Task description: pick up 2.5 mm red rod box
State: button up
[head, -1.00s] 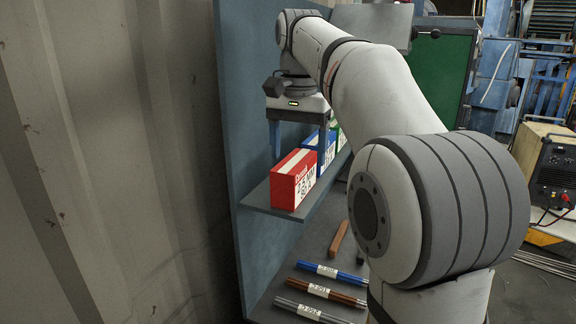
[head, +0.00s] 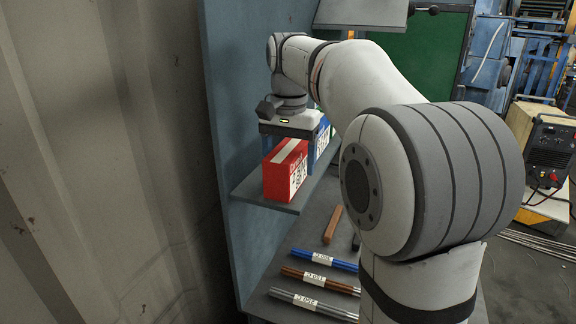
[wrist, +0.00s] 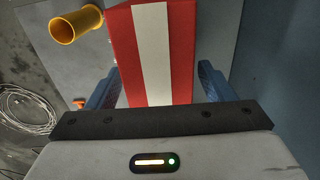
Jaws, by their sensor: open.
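The red rod box (head: 284,172) with a white stripe and a printed label stands at the near end of the shelf. In the wrist view, the red box (wrist: 183,60) fills the space between my two blue fingers. My gripper (wrist: 160,85) is open, with one finger on each side of the box. In the head view, my gripper (head: 288,128) is just above the top of the box, and one blue finger shows at its left. Whether the fingers touch the box cannot be told.
A blue box (head: 319,148) stands right behind the red one on the shelf (head: 268,203). The cabinet side wall (head: 222,120) is close on the left. Blue, brown and grey rod bundles (head: 320,281) lie below. A yellow tube (wrist: 75,25) shows in the wrist view.

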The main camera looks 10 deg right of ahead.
jog(key=shift+r, duration=0.1)
grip_shut()
dwell(0.8)
